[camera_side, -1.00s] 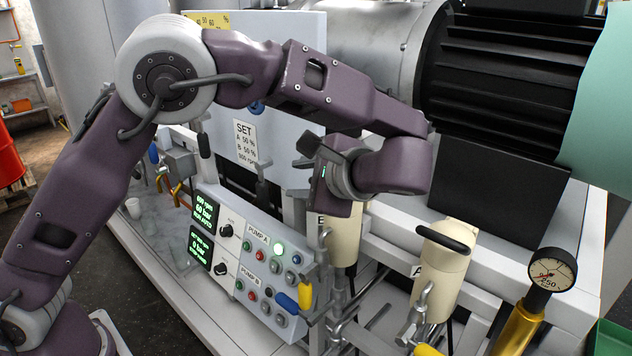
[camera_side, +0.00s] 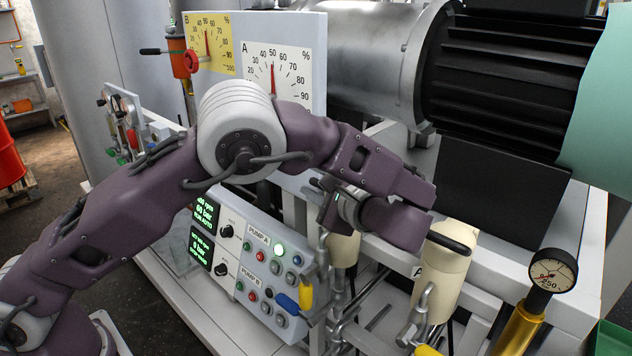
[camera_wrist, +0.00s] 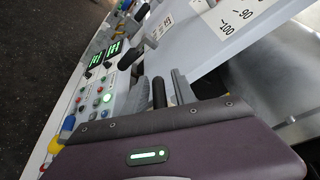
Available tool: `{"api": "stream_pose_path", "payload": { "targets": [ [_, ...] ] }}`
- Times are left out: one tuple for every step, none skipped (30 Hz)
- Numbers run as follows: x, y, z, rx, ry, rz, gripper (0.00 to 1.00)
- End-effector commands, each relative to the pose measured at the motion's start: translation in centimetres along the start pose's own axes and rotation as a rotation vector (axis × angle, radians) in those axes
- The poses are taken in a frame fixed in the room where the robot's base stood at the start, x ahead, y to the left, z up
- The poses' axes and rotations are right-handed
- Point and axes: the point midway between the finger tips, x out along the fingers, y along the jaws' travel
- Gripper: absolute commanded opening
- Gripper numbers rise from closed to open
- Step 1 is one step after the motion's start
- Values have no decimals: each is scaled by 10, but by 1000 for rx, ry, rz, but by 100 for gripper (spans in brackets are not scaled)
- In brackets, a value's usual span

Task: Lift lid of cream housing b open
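Cream housing B (camera_side: 343,249) stands left of cream housing A (camera_side: 441,275) in the side view. My wrist hides its upper part and lid, so I cannot tell the lid's position. Housing A has a black bar handle on its top. My gripper (camera_side: 318,188) is just above and left of housing B in the side view, its fingers small and partly hidden. In the wrist view, the grey fingers of my gripper (camera_wrist: 160,90) stand apart. A dark bar shows between them with narrow gaps; I cannot tell whether it is B's handle.
The pump control panel (camera_side: 255,260) lies left of and below my gripper. The white dial board (camera_side: 285,60) stands behind my arm. The black finned motor (camera_side: 500,90) is at back right. A pressure gauge (camera_side: 552,271) stands at right front.

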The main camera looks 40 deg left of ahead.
Motion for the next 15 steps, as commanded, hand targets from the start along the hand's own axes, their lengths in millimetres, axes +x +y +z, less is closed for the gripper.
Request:
{"api": "stream_pose_path", "payload": {
  "targets": [
    [0,0,0,0,0,0,20],
    [0,0,0,0,0,0,14],
    [0,0,0,0,0,0,7],
    [0,0,0,0,0,0,1],
    [0,0,0,0,0,0,0],
    [0,0,0,0,0,0,0],
    [0,0,0,0,0,0,0],
    [0,0,0,0,0,0,0],
    [0,0,0,0,0,0,0],
    [0,0,0,0,0,0,0],
    [0,0,0,0,0,0,0],
    [0,0,0,0,0,0,0],
    [0,0,0,0,0,0,0],
    [0,0,0,0,0,0,0],
    [0,0,0,0,0,0,0]
  ]
}}
